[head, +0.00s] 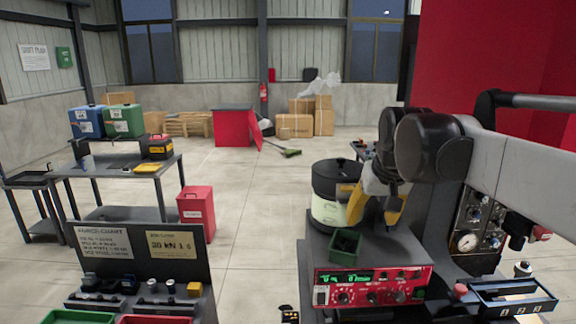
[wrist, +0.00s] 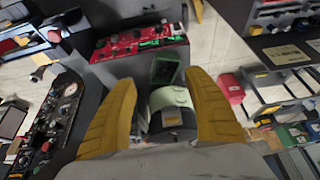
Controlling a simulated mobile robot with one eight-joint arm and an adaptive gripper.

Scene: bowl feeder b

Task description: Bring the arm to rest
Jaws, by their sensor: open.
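My gripper (head: 373,212) has yellow fingers and hangs in front of the bowl feeder (head: 328,180), at its right side in the head view. The feeder has a dark lidded top and a pale green body. In the wrist view my gripper (wrist: 165,95) has its two fingers spread wide. The feeder (wrist: 170,100) shows between and beyond them, and I see nothing held. I cannot tell whether a finger touches the feeder. My arm reaches in from the right in the head view and hides part of the machine behind.
A small green bin (head: 345,247) stands near the feeder, behind a red control unit (head: 372,287). A gauge panel (head: 478,235) and a dark blue tray (head: 510,298) are at the right. A chart stand (head: 140,255) is at front left. Open floor lies beyond.

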